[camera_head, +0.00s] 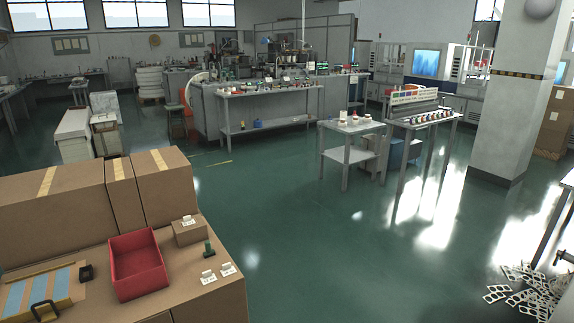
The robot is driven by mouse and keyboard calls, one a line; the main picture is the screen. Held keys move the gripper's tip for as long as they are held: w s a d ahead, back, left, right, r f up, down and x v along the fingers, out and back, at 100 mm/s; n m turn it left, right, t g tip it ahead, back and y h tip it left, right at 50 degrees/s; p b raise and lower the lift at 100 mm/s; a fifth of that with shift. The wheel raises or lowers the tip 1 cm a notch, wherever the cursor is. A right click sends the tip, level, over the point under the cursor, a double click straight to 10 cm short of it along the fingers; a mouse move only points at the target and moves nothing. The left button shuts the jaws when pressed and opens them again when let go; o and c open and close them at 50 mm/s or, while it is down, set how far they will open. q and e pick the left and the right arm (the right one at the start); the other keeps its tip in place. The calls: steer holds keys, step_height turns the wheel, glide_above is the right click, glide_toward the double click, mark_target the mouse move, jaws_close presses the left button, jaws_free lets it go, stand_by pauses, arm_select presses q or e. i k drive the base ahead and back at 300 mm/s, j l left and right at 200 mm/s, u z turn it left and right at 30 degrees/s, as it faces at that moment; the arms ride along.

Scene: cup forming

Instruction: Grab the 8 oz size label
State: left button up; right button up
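Three small white label cards are on the cardboard boxes at the lower left. One card (188,220) is on a small brown box (188,233). Two more, a left card (208,277) and a right card (227,269), lie side by side near the right edge of the large box top. Their print is too small to read, so I cannot tell which one is the 8 oz size label. Neither of my grippers shows in the head view.
A red open bin (137,265) sits left of the cards, with a dark green upright tool (209,249) between. A black item (86,273) lies farther left. Green floor (310,250) is clear ahead. A pillar (513,90) and loose white pieces (527,290) are at right.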

mark_target(188, 220)
steer(key=i+l+u, duration=0.2)
steer(key=i, duration=0.45)
steer(key=i+l+u, duration=0.15)
steer(key=i, duration=0.5)
steer(key=i+l+u, duration=0.1)
steer(key=i+u, duration=0.35)
steer(key=i+l+u, duration=0.2)
steer(key=u, duration=0.25)
steer(key=i+l+u, duration=0.25)
steer(key=u, duration=0.15)
steer(key=i+l+u, duration=0.15)
steer(key=l+u, duration=0.3)
steer(key=i+l+u, duration=0.15)
steer(key=l+u, duration=0.25)
steer(key=l, duration=0.25)
steer(key=l+u, duration=0.35)
steer(key=l, duration=0.3)
steer(key=l+u, duration=0.4)
steer(key=l, duration=0.25)
